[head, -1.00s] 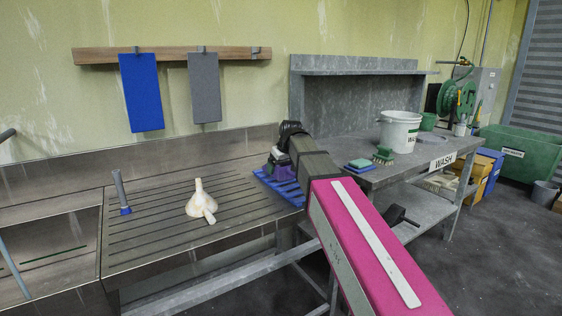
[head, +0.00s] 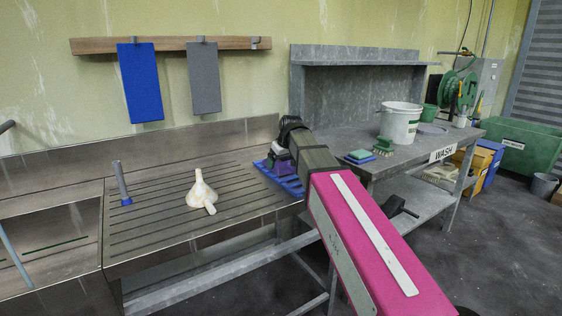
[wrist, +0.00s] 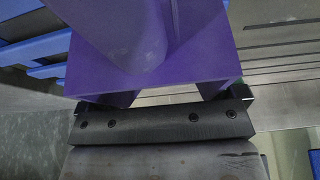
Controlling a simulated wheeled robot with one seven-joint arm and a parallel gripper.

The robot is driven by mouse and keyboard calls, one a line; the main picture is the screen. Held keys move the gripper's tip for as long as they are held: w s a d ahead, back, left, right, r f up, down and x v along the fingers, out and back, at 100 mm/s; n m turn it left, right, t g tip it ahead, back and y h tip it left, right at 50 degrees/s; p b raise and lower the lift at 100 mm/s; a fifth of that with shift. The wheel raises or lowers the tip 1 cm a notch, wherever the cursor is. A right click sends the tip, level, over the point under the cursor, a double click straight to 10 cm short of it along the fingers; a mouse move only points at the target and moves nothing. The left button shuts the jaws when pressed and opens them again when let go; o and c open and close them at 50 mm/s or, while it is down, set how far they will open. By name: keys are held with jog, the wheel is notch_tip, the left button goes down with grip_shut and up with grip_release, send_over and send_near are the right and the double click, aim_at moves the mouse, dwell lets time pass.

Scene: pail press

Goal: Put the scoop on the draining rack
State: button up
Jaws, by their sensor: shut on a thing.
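The purple scoop (head: 284,168) is in my gripper (head: 277,160), over or on the blue slatted draining rack (head: 291,187) at the right end of the steel drainboard. In the wrist view the scoop (wrist: 150,75) fills the upper middle, and my gripper (wrist: 160,112) is shut on it. Blue slats of the rack (wrist: 45,48) show at the left of that view. My arm hides part of the rack and scoop in the head view. I cannot tell whether the scoop touches the rack.
The grey bench at right holds a white pail (head: 400,124), a green brush (head: 383,147) and a green-and-blue pad (head: 359,157). Free drainboard lies around the funnel.

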aim_at(287, 163)
jog(key=shift+f, duration=0.3)
jog(key=o, duration=0.7)
jog(key=shift+o, duration=0.2)
jog(key=shift+r, duration=0.1)
jog(key=v, duration=1)
jog(key=shift+s+r, duration=0.15)
jog(key=shift+r, duration=0.15)
